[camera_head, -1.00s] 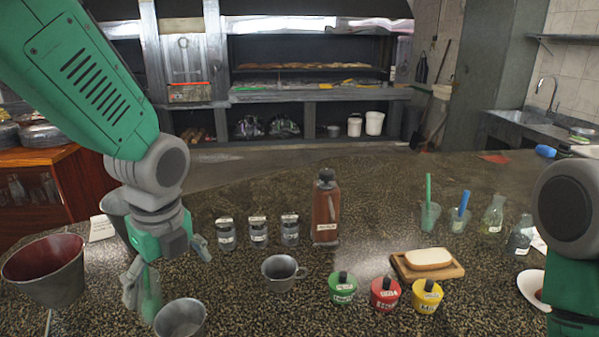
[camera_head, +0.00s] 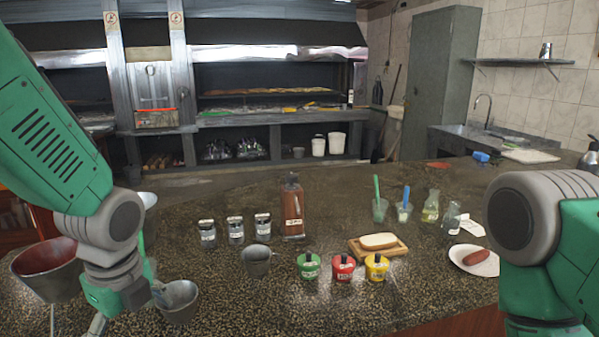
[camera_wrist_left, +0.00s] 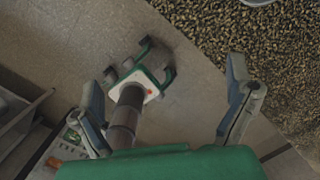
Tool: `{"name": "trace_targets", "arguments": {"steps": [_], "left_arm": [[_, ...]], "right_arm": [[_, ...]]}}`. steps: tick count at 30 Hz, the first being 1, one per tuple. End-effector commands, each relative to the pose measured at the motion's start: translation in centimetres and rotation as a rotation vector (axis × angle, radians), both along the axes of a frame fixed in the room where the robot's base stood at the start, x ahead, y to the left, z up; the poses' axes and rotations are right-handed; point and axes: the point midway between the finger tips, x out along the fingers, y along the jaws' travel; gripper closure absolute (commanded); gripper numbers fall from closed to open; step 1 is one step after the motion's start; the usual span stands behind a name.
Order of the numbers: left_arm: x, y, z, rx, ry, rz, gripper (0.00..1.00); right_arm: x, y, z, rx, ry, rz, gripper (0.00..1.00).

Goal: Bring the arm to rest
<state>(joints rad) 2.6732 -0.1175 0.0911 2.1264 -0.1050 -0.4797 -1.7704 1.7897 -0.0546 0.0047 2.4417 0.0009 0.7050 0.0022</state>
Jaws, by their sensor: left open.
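My left arm comes in from the left in the head view. Its gripper (camera_head: 128,309) points down at the near left of the counter, beside a metal cup (camera_head: 181,303) and a large metal bucket (camera_head: 45,281). In the left wrist view the two fingers (camera_wrist_left: 165,78) are spread wide with nothing between them. Below them are the floor, part of my own body and the speckled counter's edge. My right arm shows at the right of the head view; its gripper is out of frame.
The speckled counter (camera_head: 235,300) holds several jars, a brown bottle (camera_head: 293,210), a metal mug (camera_head: 257,261), green, red and yellow pots, bread (camera_head: 379,240) on a board, and a sausage (camera_head: 477,257) on a plate. The counter's front middle is clear.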

Motion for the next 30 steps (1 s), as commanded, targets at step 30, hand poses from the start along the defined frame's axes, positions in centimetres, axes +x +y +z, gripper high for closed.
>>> {"name": "trace_targets", "arguments": {"steps": [30], "left_arm": [[-20.7,3.1,-27.1,-0.165,-0.024,1.823,0.03]], "right_arm": [[0.0,0.0,0.0,0.0,-0.001,0.0,0.6]]}}
